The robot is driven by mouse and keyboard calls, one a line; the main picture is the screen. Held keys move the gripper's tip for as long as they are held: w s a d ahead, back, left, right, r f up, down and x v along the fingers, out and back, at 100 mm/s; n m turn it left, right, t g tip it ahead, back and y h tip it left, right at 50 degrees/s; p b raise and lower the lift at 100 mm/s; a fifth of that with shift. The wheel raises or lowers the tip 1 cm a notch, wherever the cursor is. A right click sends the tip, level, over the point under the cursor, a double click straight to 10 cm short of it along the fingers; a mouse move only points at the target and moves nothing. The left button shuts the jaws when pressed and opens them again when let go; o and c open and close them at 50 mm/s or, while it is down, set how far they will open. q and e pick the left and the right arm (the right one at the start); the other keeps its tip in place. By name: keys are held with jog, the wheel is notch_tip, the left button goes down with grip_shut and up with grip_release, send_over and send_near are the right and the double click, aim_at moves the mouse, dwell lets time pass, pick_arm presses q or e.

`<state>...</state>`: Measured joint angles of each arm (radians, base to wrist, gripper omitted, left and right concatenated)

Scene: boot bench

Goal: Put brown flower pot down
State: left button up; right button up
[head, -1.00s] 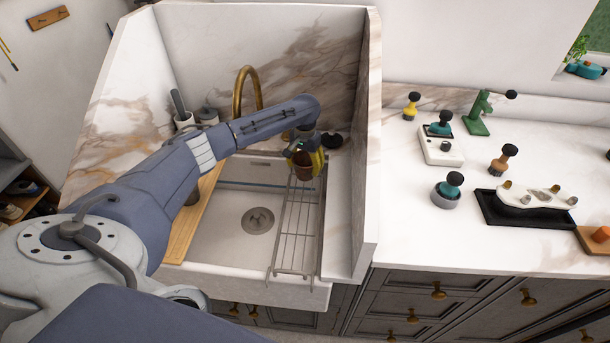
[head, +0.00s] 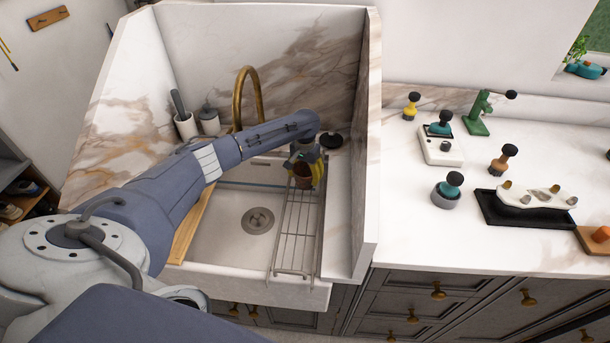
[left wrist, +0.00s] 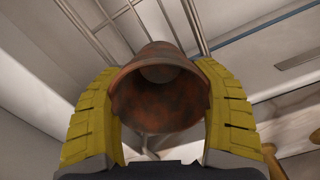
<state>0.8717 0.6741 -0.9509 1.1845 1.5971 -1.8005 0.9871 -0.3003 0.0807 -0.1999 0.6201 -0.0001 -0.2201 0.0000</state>
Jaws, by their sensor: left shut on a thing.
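The brown flower pot (head: 302,176) is between the yellow fingers of my left gripper (head: 309,172), over the far end of the wire rack (head: 299,232) in the sink. In the left wrist view the pot (left wrist: 160,100) shows its open mouth towards the camera, and the yellow fingers (left wrist: 160,120) close on it from both sides. Rack wires (left wrist: 140,20) show beyond it. I cannot tell whether the pot touches the rack. My right gripper is not in view.
The white sink (head: 228,215) has a drain, and a wooden board (head: 192,222) lies across its left side. A brass tap (head: 237,95) stands behind. A tall marble side panel (head: 365,150) rises right of the rack. Several tools stand on the right counter (head: 420,240).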

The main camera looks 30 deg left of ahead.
pick_arm(q)
jog(key=shift+f, duration=0.25)
jog(key=o, duration=1.2)
notch_tip(320, 180, up, 13)
jog(key=shift+f, duration=0.1)
